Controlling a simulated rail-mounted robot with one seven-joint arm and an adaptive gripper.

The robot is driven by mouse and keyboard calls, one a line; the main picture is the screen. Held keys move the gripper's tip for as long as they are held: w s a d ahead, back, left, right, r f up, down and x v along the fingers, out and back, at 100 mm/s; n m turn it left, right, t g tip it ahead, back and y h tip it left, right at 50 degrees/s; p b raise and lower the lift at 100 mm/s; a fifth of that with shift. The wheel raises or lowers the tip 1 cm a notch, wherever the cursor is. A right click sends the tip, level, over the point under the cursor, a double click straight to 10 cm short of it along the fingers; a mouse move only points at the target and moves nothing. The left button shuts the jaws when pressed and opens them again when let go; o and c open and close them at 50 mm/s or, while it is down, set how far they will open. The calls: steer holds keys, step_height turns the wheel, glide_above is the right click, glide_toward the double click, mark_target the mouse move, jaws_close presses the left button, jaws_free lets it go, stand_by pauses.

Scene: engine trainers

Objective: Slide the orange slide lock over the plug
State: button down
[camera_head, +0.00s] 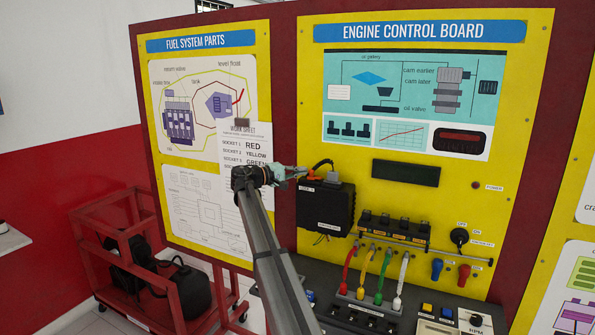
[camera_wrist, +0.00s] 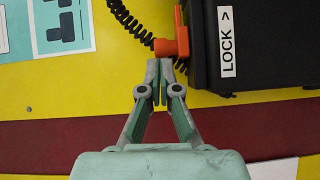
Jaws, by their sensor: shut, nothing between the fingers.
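The orange slide lock (camera_wrist: 172,47) sits against the edge of the black control box (camera_wrist: 260,45) in the wrist view, beside a white label reading "LOCK >". In the head view the slide lock (camera_head: 332,177) is a small orange spot on top of the black box (camera_head: 325,212). My gripper (camera_wrist: 159,66) is shut and empty, its fingertips right at the near end of the slide lock. I cannot tell whether they touch it. In the head view my gripper (camera_head: 292,172) is left of the box's top. The plug is not clearly visible.
A coiled black cable (camera_wrist: 130,20) runs close to the fingertips and the slide lock.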

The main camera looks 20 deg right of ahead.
steer(key=shift+s+d+f+b, duration=0.2)
steer(key=shift+s+d+b, duration=0.5)
steer(key=shift+s, duration=0.2)
steer(key=shift+s+d+r, duration=0.1)
steer(key=shift+s+d, duration=0.1)
steer(key=shift+w+r, duration=0.1)
steer(key=shift+w+a, duration=0.4)
steer(key=a+b, duration=0.4)
steer(key=a, duration=0.8)
steer(key=shift+w+a+r, duration=0.2)
steer(key=shift+w+r, duration=0.05)
steer(key=shift+w, duration=0.15)
